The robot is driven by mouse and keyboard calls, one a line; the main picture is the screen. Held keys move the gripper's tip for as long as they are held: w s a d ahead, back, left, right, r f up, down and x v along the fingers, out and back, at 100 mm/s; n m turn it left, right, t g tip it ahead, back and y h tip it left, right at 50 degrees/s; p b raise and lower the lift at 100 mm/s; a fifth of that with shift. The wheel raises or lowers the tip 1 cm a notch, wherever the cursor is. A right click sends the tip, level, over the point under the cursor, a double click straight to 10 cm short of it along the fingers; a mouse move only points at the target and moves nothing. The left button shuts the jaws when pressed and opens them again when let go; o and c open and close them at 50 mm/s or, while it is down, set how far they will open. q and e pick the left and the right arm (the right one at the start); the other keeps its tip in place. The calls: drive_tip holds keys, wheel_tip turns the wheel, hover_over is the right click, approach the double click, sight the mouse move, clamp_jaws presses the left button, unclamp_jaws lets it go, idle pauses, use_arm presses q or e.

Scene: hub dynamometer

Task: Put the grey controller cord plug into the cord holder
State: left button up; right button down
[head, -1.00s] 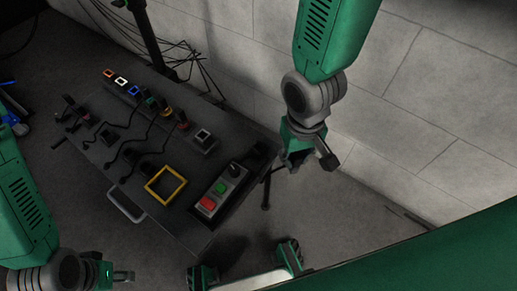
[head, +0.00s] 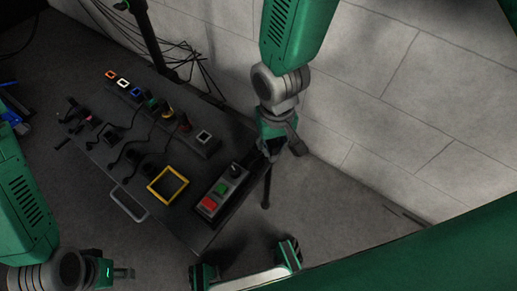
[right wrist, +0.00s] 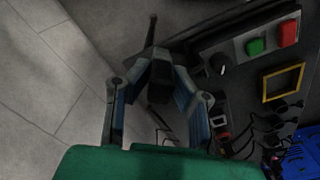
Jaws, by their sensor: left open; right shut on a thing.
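My right gripper (head: 274,150) hangs over the right edge of the dark table in the head view. In the right wrist view its fingers (right wrist: 160,88) are shut on a dark block (right wrist: 160,80), which may be the grey controller cord plug; its colour is hard to tell in the shade. A row of sockets with coloured rims, seemingly the cord holder, runs along the table's back edge. Its nearest socket has a pale square rim (head: 203,137) and lies left of my right gripper. My left gripper (head: 124,273) is open and empty at lower left, off the table.
The controller (head: 221,192), with red and green buttons and a black knob, lies by the table's right edge. A yellow square frame (head: 168,185) and several dark cords lie left of it. A wall stands behind. A blue thing (head: 12,118) is at far left.

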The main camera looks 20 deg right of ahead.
drive_tip(key=w+a, duration=0.4)
drive_tip(key=w, duration=0.1)
drive_tip(key=shift+p, duration=0.4)
idle(0.3)
drive_tip(key=shift+w+d+f, duration=0.1)
drive_tip(key=shift+w+d+p, duration=0.4)
drive_tip(key=shift+w+d, duration=0.5)
drive_tip(key=shift+d, duration=0.25)
drive_tip(key=shift+f, duration=0.1)
drive_tip(key=shift+w+f+b, duration=0.1)
drive_tip(key=shift+f+b, duration=0.65)
drive_tip(key=shift+f, duration=1)
